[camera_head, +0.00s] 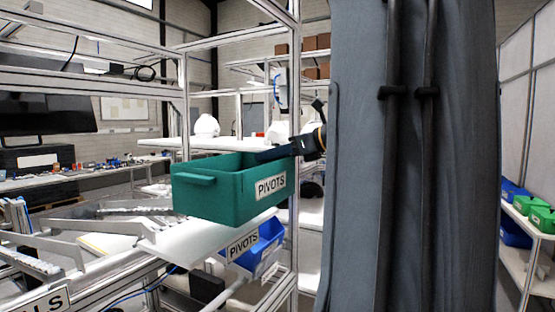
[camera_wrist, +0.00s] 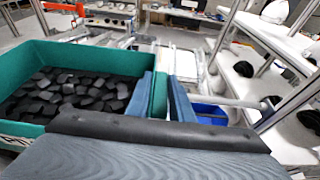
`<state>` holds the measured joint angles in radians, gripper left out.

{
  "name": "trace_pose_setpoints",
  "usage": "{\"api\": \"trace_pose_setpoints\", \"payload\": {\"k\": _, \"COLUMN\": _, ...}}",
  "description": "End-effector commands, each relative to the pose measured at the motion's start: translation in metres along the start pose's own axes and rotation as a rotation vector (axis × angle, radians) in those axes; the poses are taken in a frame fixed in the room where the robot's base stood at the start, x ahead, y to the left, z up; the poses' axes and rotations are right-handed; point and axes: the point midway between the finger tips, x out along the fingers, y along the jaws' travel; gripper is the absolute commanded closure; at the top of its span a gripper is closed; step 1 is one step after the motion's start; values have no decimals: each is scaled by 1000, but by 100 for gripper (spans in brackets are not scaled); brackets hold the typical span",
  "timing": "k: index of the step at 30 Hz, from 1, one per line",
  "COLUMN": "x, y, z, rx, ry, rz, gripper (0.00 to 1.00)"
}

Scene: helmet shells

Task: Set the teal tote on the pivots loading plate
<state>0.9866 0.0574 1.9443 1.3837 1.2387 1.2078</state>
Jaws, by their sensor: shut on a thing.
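The teal tote (camera_head: 220,205) has a PIVOTS label on its side and looks roughly level. In the wrist view the tote (camera_wrist: 92,52) holds many small dark pieces. The white loading plate (camera_head: 185,242), with a PIVOTS label at its edge, lies directly below the tote in the head view. I cannot tell whether the tote's base touches the plate or hangs just above it. My gripper (camera_head: 270,155) is at the tote's far upper rim. In the wrist view my gripper's blue fingers (camera_wrist: 161,92) are shut on the tote's wall.
A blue bin (camera_head: 265,242) sits below the plate at its right. An aluminium frame post (camera_head: 294,215) stands close to the tote's right. Metal rails (camera_head: 75,235) lie at the left. A white table (camera_head: 225,145) with white helmet shells stands behind. Green and blue bins (camera_head: 541,218) are far right.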

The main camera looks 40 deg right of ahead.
Motion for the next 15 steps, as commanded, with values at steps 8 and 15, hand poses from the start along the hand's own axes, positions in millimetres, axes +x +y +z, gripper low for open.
{"api": "trace_pose_setpoints", "payload": {"k": 8, "x": 30, "y": 0, "z": 6, "rx": 0, "ry": -2, "rz": 0, "gripper": 100}}
{"api": "trace_pose_setpoints", "payload": {"k": 15, "x": 54, "y": 0, "z": 12, "rx": 0, "ry": -2, "rz": -1, "gripper": 100}}
